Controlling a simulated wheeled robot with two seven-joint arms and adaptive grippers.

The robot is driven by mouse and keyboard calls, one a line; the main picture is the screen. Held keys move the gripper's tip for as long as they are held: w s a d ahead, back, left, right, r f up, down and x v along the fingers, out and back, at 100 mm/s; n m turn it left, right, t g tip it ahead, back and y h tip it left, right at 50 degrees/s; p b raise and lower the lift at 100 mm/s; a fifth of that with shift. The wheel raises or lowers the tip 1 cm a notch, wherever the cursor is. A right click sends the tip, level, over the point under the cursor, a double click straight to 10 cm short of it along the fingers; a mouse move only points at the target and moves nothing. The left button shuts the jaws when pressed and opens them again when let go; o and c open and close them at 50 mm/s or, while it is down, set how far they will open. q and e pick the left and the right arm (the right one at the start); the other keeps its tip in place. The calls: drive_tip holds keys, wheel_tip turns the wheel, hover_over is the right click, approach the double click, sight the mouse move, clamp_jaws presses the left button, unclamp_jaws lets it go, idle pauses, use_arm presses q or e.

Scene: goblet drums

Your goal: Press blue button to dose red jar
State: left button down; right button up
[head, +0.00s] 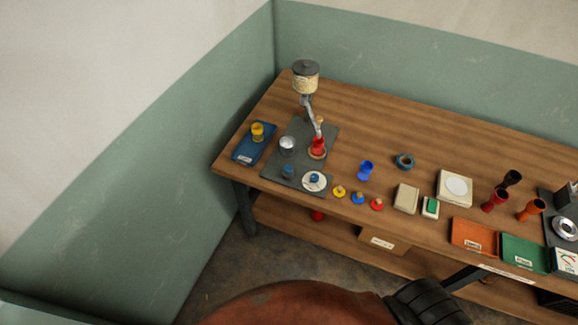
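A red goblet-shaped jar (318,146) stands on a small round tan base under the spout of a dispenser (305,85). The dispenser has a cream hopper with a dark lid and stands on a dark grey mat (328,130). A blue knob, which looks like the blue button (314,177), sits on a white disc at the mat's front right corner. A blue knobbed disc (358,198) lies between a yellow one (338,191) and a red one (377,204).
The wooden table (390,130) meets green walls. A blue tray (243,156) holds a yellow jar (257,132). A metal cup (287,146) is on the mat. A blue jar (365,170), orange tray (470,234) and green tray (525,251) are rightward. The table's back middle is clear.

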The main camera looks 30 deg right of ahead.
drive_tip(key=shift+c, duration=0.7)
clamp_jaws()
drive_tip(key=shift+d, duration=0.1)
idle(1.0)
